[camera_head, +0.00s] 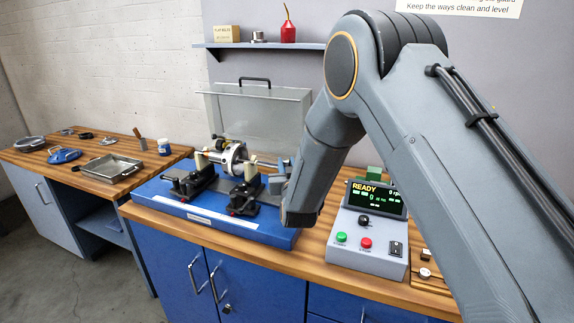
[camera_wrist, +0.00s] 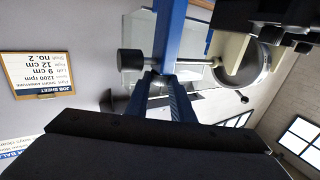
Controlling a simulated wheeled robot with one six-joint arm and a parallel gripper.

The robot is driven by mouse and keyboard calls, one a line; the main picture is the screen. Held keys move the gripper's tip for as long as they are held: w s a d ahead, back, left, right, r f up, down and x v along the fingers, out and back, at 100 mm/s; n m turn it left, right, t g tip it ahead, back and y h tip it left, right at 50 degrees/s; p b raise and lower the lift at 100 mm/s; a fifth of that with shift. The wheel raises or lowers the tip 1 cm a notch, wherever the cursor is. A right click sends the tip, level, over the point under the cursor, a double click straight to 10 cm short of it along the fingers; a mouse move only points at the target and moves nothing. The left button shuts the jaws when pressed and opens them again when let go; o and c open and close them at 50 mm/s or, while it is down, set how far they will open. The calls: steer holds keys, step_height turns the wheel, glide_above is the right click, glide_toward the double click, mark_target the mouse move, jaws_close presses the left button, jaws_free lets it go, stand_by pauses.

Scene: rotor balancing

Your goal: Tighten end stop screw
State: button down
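In the wrist view, which is upside down, a round black knob (camera_wrist: 130,60) sits on the end of a thin metal rod. The rod crosses a blue upright post (camera_wrist: 171,30) and reaches toward the rotor side at the right; I take the knob and rod for the end stop screw. Narrow dark parts of my gripper (camera_wrist: 163,85) reach up from the black palm toward the post, close to the knob. Whether they touch it or grip anything is unclear. In the head view the silver rotor (camera_head: 233,157) lies across the black supports of the blue balancing machine (camera_head: 175,209); my arm hides my gripper.
A clear guard (camera_head: 262,105) stands raised behind the machine. The control box (camera_head: 366,249) at the right reads READY. A metal tray (camera_head: 103,169) is on the left bench. A job sheet (camera_wrist: 37,75) hangs on the wall. A shelf (camera_head: 262,45) holds a red oil can (camera_head: 288,32).

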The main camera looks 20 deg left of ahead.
steer(key=shift+a+h, duration=0.1)
steer(key=shift+h, duration=0.2)
steer(key=shift+a+m+t+h+b, duration=0.2)
steer(key=shift+m+h+b, duration=0.5)
steer(key=shift+m+h, duration=0.9)
steer(key=shift+a+m+t+h+b, duration=0.2)
steer(key=shift+m+h+b, duration=0.65)
steer(key=shift+h, duration=1.35)
steer(key=shift+a+m+h+b, duration=0.25)
steer(key=shift+m+h+b, duration=0.3)
steer(key=shift+m+h, duration=1.15)
steer(key=shift+h, duration=0.3)
steer(key=c, duration=1.5)
jaws_free()
steer(key=shift+c, duration=0.2)
